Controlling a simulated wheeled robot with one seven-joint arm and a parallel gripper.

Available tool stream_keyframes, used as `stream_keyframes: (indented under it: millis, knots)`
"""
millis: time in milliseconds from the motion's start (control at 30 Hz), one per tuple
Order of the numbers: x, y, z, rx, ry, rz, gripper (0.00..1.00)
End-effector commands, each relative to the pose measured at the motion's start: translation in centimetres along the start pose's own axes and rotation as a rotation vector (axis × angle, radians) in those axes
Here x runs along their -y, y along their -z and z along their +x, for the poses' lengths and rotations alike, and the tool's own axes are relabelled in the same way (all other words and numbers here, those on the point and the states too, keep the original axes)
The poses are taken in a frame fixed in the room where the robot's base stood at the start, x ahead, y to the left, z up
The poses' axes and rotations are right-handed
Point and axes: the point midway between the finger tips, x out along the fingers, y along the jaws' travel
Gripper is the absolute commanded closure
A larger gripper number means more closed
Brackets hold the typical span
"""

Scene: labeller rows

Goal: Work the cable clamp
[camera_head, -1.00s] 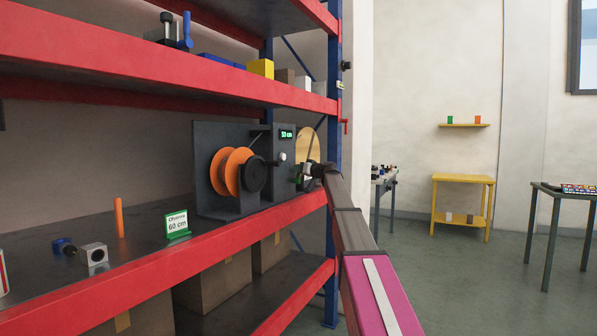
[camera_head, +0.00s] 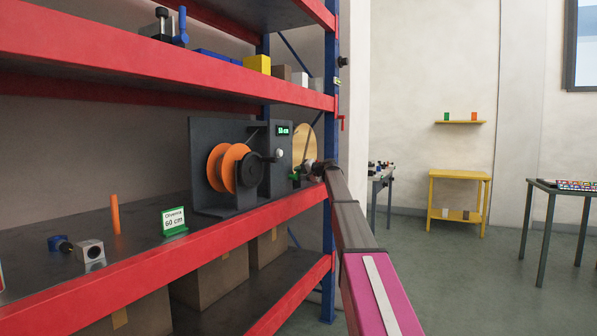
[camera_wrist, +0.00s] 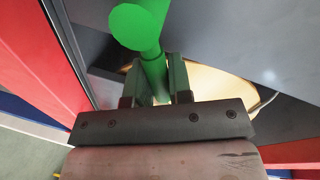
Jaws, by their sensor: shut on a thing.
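A dark cable machine (camera_head: 235,207) stands on the middle shelf with an orange spool (camera_head: 216,168), a black round part in front of it, a white knob (camera_head: 279,153) and a small green-lit display (camera_head: 283,130) that is hard to read. My gripper (camera_head: 300,172) is at the machine's right side. In the wrist view, a green handle with a round end (camera_wrist: 137,28) runs down between the two fingers (camera_wrist: 156,92), which are shut on it. The clamp's jaws and any cable in them are hidden from me.
A green-framed sign (camera_head: 174,220) reading 60 cm, an orange rod (camera_head: 115,215) and a small metal block (camera_head: 90,252) sit left of the machine. The blue rack post (camera_head: 331,140) stands close to my arm. Open floor lies to the right.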

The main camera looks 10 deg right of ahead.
Motion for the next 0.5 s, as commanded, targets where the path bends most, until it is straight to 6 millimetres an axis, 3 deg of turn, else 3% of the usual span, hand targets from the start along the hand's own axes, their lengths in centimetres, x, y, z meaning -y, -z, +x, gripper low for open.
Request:
stream_keyframes:
  millis: [500]
  knots:
    - [-0.81,-0.02,0.07,0.025,-0.006,0.133,1.0]
